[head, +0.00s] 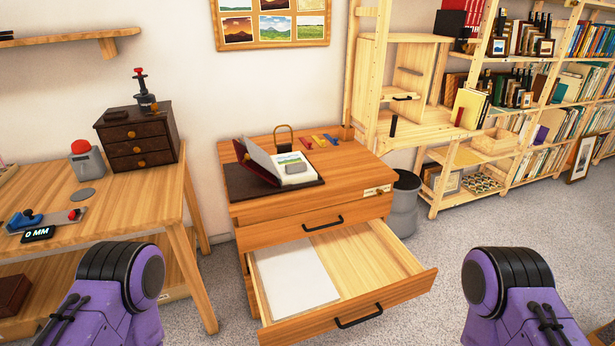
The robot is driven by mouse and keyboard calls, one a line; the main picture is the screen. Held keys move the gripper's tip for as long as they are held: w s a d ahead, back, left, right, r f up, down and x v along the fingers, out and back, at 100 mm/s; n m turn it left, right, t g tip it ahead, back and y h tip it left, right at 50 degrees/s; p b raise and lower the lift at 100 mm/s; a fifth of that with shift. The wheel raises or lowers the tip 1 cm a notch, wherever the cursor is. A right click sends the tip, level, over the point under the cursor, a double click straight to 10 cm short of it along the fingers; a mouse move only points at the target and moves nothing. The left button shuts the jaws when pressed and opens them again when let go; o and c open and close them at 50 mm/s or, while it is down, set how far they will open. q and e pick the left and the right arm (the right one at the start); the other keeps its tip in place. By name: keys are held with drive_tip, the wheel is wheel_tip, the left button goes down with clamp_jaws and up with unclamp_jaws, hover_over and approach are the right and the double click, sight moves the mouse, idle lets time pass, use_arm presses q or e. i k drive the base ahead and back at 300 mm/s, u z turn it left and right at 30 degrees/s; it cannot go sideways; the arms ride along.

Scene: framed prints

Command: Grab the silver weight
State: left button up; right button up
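I cannot pick out a silver weight with certainty. A dark block with a brass loop handle (284,141) stands at the back of the wooden drawer cabinet's top (346,160). A flat grey disc (82,195) lies on the left table. An open book or box with a picture (292,168) sits on a dark mat on the cabinet top. The cabinet's lower drawer (385,270) is pulled open, with a white sheet or panel (295,275) inside. Only purple and black parts of my arms show at the lower left and lower right; both grippers are out of view.
The left table (130,200) holds a dark small chest (140,135), a grey device with a red dome (84,160) and a display reading 0 MM (38,234). The open drawer juts forward between my arms.

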sight(296, 168)
drive_tip(key=z, duration=0.5)
drive_tip(key=k, duration=1.05)
drive_tip(key=u, duration=0.35)
drive_tip(key=i, duration=0.6)
drive_tip(key=u, duration=0.65)
drive_tip(key=i, duration=0.8)
drive_tip(key=z, duration=0.45)
